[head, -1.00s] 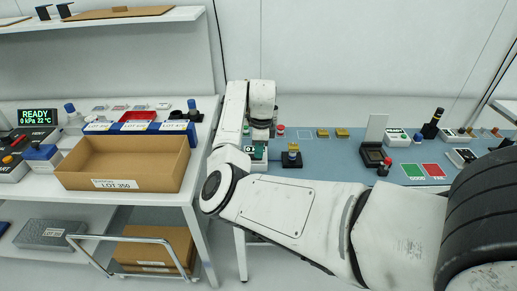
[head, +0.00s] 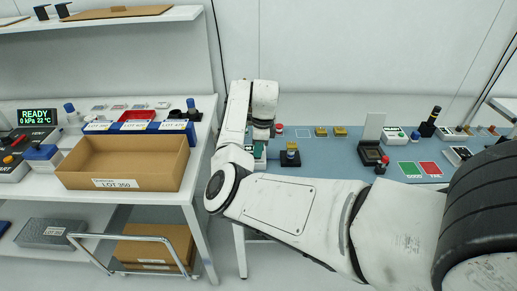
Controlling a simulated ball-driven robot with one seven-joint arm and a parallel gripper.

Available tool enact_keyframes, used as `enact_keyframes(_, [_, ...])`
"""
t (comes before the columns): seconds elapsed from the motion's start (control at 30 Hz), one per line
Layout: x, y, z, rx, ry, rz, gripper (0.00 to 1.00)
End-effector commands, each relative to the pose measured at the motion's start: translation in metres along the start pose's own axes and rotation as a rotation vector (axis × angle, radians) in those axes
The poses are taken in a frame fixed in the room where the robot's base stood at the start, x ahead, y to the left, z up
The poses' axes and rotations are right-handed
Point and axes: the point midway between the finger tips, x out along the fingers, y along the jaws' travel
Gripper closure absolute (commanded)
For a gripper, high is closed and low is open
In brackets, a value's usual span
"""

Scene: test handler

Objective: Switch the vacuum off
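The display (head: 37,117) at the far left reads READY, 0 kPa, 22 °C. Below it is a control box (head: 12,167) with a red-orange knob. I cannot tell which control is the vacuum switch. A blue-topped unit (head: 41,154) stands beside the box. My arm reaches over the blue-topped bench, and its end (head: 262,131) points down at the bench's left part. The fingers are hidden, so I cannot see whether my gripper is open or what it touches. A small teal-faced device (head: 260,152) shows partly beneath my wrist.
A cardboard box (head: 165,179) fills the left table's front.

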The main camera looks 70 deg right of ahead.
Motion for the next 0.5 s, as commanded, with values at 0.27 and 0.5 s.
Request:
enact_keyframes(0.27, [0.013,0.005,0.010,0.002,-0.004,0.017,1.00])
enact_keyframes(0.5, [0.013,0.006,0.012,-0.002,-0.004,0.017,1.00])
